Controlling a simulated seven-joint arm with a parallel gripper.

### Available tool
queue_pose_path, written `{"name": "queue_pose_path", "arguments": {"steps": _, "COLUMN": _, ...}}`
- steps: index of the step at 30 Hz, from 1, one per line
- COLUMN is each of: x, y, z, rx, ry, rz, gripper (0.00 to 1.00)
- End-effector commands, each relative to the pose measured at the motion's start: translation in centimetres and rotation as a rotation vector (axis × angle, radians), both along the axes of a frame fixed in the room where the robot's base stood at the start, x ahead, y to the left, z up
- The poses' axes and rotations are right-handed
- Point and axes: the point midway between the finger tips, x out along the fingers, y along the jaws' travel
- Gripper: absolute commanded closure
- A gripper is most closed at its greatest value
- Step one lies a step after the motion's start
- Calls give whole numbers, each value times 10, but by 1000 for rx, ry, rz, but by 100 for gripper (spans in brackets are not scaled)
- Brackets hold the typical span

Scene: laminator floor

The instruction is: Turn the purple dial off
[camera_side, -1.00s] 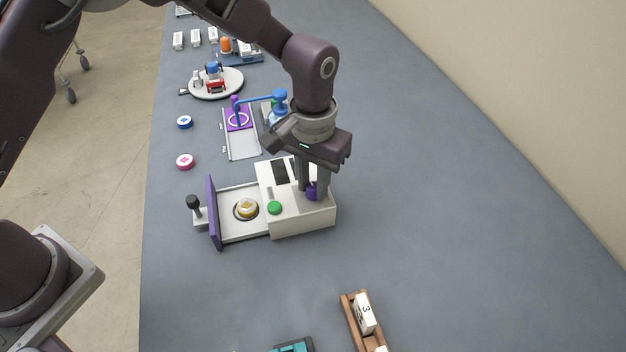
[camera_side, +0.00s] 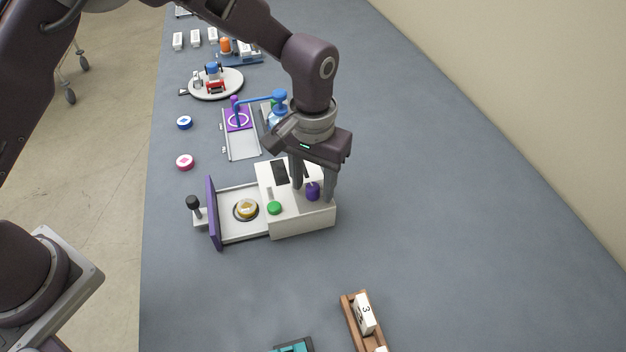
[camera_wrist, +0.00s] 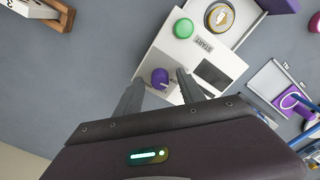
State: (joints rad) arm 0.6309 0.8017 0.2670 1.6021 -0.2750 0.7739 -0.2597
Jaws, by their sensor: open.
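The purple dial (camera_side: 313,191) sits on top of the white machine (camera_side: 295,218), near its right end. It also shows in the wrist view (camera_wrist: 160,77), with a pointer whose exact setting is too small to read. My gripper (camera_side: 313,192) points down over the machine with its fingers spread. One finger stands on each side of the dial, with gaps between. In the wrist view the fingertips (camera_wrist: 160,78) flank the dial and do not appear to touch it.
The machine has a green button (camera_side: 274,208), a dark panel (camera_side: 280,172) and an extended drawer with a purple front (camera_side: 213,212). The drawer holds a round gold-topped piece (camera_side: 246,208). A wooden rack (camera_side: 350,312) stands in front. The right side of the table is clear.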

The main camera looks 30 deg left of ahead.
Motion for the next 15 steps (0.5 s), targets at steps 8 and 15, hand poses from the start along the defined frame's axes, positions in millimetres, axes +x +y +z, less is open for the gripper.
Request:
{"name": "queue_pose_path", "arguments": {"steps": 8, "x": 1, "y": 0, "z": 44, "rx": -2, "ry": -4, "rz": 0, "gripper": 54}}
{"name": "queue_pose_path", "arguments": {"steps": 15, "x": 0, "y": 0, "z": 71, "rx": 0, "ry": -1, "rz": 0, "gripper": 54}}
